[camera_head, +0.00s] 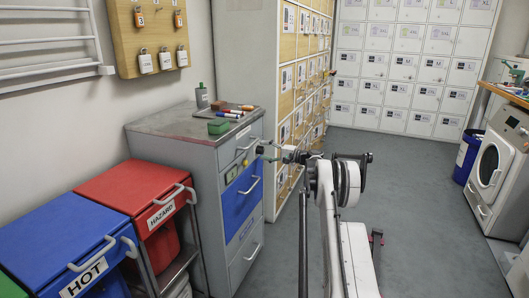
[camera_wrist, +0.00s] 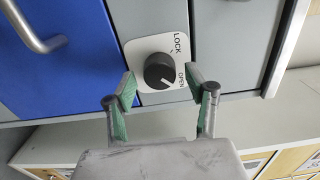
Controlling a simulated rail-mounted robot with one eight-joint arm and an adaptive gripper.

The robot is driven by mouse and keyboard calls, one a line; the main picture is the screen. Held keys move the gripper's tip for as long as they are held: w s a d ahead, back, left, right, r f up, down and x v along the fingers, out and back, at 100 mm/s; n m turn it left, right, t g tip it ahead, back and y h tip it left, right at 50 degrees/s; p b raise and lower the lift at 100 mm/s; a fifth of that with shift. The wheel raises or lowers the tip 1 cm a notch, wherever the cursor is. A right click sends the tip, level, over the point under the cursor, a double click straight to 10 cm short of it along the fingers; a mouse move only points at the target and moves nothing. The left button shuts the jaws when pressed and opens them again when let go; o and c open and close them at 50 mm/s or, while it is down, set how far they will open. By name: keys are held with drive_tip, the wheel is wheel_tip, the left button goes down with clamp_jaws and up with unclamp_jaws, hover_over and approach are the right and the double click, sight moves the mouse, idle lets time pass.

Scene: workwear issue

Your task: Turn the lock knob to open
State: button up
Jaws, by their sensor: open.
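The lock knob (camera_wrist: 158,70) is a round black dial on a white plate marked LOCK and OPEN, on the grey front of the cabinet (camera_head: 238,200). In the wrist view a small white mark on the knob points down and to the right, toward the OPEN side. My gripper (camera_wrist: 161,84) is open, with one green-padded finger on each side of the knob. I cannot tell whether the pads touch it. In the head view my gripper (camera_head: 268,152) is at the upper front of the cabinet, and I cannot make out the knob there.
A blue drawer front (camera_wrist: 55,55) with a metal handle (camera_wrist: 38,35) lies left of the knob. Markers (camera_head: 228,115) and a green block (camera_head: 218,127) lie on the cabinet top. Red (camera_head: 135,190) and blue (camera_head: 62,240) bins stand to the left. The floor (camera_head: 420,180) to the right is clear.

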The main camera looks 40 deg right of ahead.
drive_tip(key=v, duration=1.1)
drive_tip(key=shift+s+d, duration=0.2)
drive_tip(key=shift+s, duration=0.15)
